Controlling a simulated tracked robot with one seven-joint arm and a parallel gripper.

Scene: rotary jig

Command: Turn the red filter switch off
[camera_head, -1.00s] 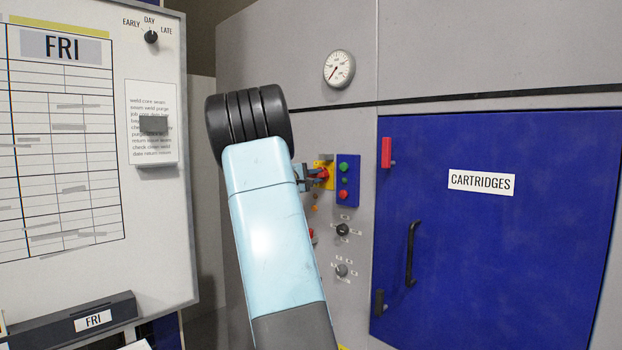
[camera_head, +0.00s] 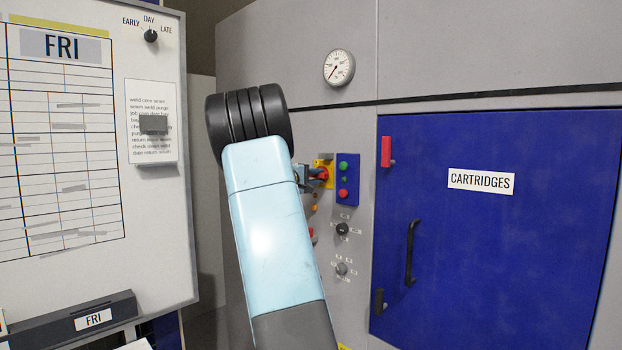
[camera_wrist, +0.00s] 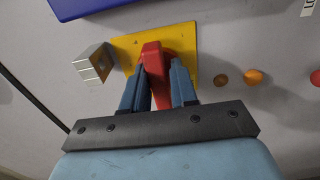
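The red filter switch (camera_wrist: 152,58) is a red handle on a yellow plate (camera_wrist: 126,43). In the wrist view the handle lies between the two blue fingers of my gripper (camera_wrist: 160,72). The fingers lie close along both sides of it with no clear gap, so my gripper looks shut on it. In the head view the switch (camera_head: 320,173) shows at the right of my arm, with part of the yellow plate (camera_head: 330,182). My arm hides most of the gripper there.
A grey block (camera_wrist: 97,62) sticks out beside the yellow plate. A blue panel with green and red buttons (camera_head: 347,179) sits to the right. Orange buttons (camera_wrist: 253,77) and dark knobs (camera_head: 342,229) are close by. A blue CARTRIDGES door (camera_head: 480,260) is farther right.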

